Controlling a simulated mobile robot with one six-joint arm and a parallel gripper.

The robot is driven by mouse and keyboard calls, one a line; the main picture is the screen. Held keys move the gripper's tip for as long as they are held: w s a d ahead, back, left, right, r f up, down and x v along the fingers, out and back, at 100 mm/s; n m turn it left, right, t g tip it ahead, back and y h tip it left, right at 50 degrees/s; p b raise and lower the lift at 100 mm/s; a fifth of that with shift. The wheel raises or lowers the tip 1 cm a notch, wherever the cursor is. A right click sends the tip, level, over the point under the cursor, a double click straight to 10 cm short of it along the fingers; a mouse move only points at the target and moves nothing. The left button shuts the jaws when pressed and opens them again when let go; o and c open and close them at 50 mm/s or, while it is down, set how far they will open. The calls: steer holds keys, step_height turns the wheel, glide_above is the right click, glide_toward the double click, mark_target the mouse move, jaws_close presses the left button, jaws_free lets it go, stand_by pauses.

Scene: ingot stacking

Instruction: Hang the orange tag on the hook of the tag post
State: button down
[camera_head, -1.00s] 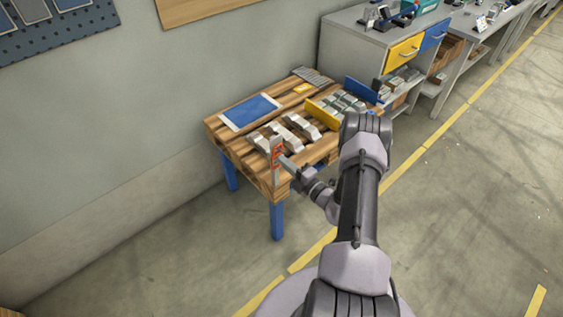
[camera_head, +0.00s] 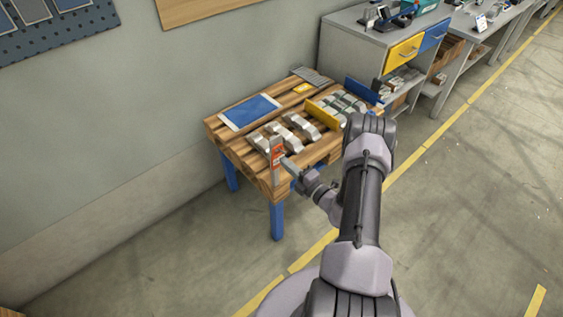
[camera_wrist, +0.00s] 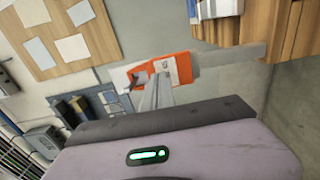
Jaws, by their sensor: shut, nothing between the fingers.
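The orange tag (camera_head: 277,151) shows at the upper part of the grey tag post (camera_head: 276,175), which stands upright at the near corner of the pallet-topped table. In the wrist view the tag (camera_wrist: 183,66) lies flat across the post (camera_wrist: 232,55), just beyond my fingertips. The hook is too small to make out clearly, so I cannot tell whether the tag hangs on it. My gripper (camera_head: 287,163) is shut and empty, close in front of the tag. In the wrist view its fingers (camera_wrist: 158,88) cover part of the tag.
The wooden table (camera_head: 232,148) holds several grey ingots (camera_head: 299,124), a blue panel with a white border (camera_head: 250,112) and a yellow divider (camera_head: 323,115). A grey cabinet (camera_head: 352,45) stands behind on the right. The floor left of the table is clear.

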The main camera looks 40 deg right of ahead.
steer(key=shift+s+d, duration=0.1)
steer(key=shift+s, duration=0.8)
stand_by(0.8)
steer(key=w+a+r+n+g+y, duration=0.2)
steer(key=a+r+n+g+y, duration=0.75)
steer(key=a+r+n, duration=1.05)
steer(key=s+a+r+n+g+h, duration=0.1)
steer(key=s+a+r+n+g, duration=0.25)
steer(key=s+a+n, duration=0.4)
steer(key=s+a+r+n+g+h, duration=0.25)
steer(key=s+a+r+n, duration=0.3)
steer(key=s+n, duration=0.3)
steer(key=s+d+r+n+t+h, duration=0.2)
steer(key=s+n, duration=0.5)
steer(key=n, duration=0.5)
step_height(320, 180, up, 2)
steer(key=t+h, duration=0.1)
steer(key=h, duration=0.2)
steer(key=shift+s+d+n+h, duration=0.3)
steer(key=shift+s+d+n, duration=0.05)
steer(key=shift+d+n, duration=0.05)
